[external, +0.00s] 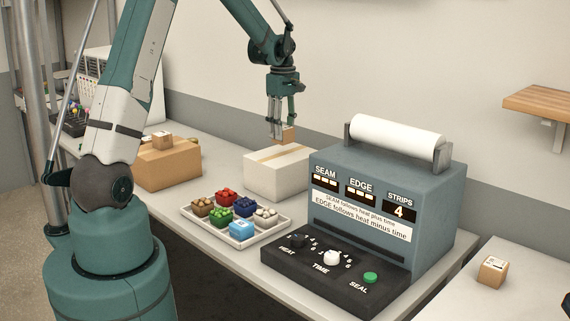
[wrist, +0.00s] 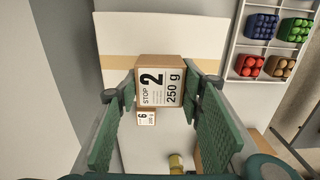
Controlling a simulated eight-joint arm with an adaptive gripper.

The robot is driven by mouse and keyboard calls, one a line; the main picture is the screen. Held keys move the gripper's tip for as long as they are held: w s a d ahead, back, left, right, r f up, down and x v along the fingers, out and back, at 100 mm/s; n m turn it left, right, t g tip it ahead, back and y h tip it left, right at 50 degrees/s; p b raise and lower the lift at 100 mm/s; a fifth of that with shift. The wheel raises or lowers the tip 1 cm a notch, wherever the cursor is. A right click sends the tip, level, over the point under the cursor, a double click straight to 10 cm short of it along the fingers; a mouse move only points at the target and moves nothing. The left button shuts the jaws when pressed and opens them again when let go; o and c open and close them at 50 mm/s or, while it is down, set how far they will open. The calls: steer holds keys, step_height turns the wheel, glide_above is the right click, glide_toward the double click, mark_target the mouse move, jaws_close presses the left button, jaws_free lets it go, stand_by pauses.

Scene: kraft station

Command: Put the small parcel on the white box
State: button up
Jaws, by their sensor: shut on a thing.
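A small brown parcel (wrist: 161,80) with a label reading "STOP 2" and "250 g" sits between my fingers; it also shows in the external view (external: 289,134). My gripper (external: 278,127) points down and is shut on it. The white box (external: 268,180), with a tan tape strip across its top, stands left of the grey machine. In the wrist view the white box (wrist: 150,28) lies behind the parcel. The parcel overlaps the box's rear top area in the external view. I cannot tell whether it touches the top.
A brown carton (external: 168,168) with a smaller parcel (external: 162,141) on top stands to the left. A tray (external: 243,243) of colored items lies in front of the white box. The grey sealing machine (external: 378,190) stands right. Another small parcel (external: 492,272) lies far right.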

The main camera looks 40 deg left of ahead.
mark_target(283, 141)
steer(key=shift+f, duration=0.15)
steer(key=shift+f, duration=1.95)
steer(key=shift+f, duration=0.1)
steer(key=o, duration=1)
step_height(283, 141, up, 12)
steer(key=shift+r, duration=0.15)
